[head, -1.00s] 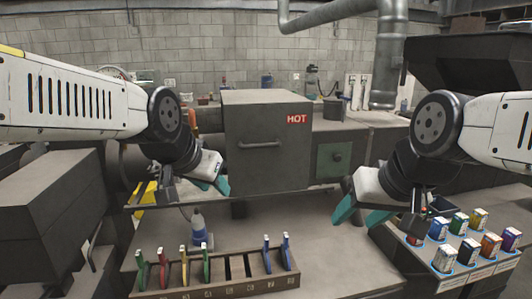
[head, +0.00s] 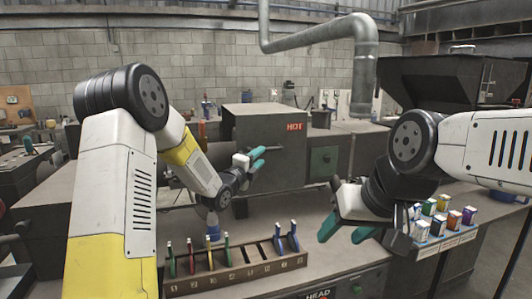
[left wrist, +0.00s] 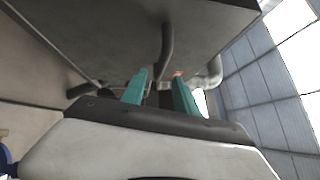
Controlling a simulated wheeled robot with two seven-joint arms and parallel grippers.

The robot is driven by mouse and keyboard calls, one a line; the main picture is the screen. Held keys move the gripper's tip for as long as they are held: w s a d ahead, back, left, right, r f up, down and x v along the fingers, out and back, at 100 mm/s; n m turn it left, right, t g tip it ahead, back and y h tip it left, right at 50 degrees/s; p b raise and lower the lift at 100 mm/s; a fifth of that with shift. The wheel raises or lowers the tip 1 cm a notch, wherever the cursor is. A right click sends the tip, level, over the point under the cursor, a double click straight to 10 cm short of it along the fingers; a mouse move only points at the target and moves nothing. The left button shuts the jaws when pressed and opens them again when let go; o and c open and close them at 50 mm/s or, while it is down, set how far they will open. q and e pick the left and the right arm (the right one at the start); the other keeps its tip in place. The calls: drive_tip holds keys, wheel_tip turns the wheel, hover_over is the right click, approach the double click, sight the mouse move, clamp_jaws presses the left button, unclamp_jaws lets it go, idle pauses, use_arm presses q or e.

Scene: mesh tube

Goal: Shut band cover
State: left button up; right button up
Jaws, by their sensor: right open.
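The dark grey band cover (head: 262,125), a box with a red HOT label (head: 295,127), stands at the back of the bench in the head view. Its front handle is hidden there behind my left gripper (head: 260,157). In the left wrist view, the cover (left wrist: 120,40) fills the top, and a dark bar handle (left wrist: 166,45) hangs ahead of the space between the teal fingers. My left gripper (left wrist: 162,90) is open; I cannot tell whether it touches the handle. My right gripper (head: 346,230) is open and empty over the bench, right of the cover.
A rack (head: 240,268) with several coloured tags stands at the front of the bench. A spray bottle (head: 213,228) is behind it, under my left arm. Several small coloured boxes (head: 440,222) stand at the right. The bench (head: 300,222) between cover and rack is mostly clear.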

sight(268, 149)
use_arm(q)
drive_tip(key=x, duration=0.7)
drive_tip(key=shift+w, duration=0.2)
clamp_jaws()
idle(1.2)
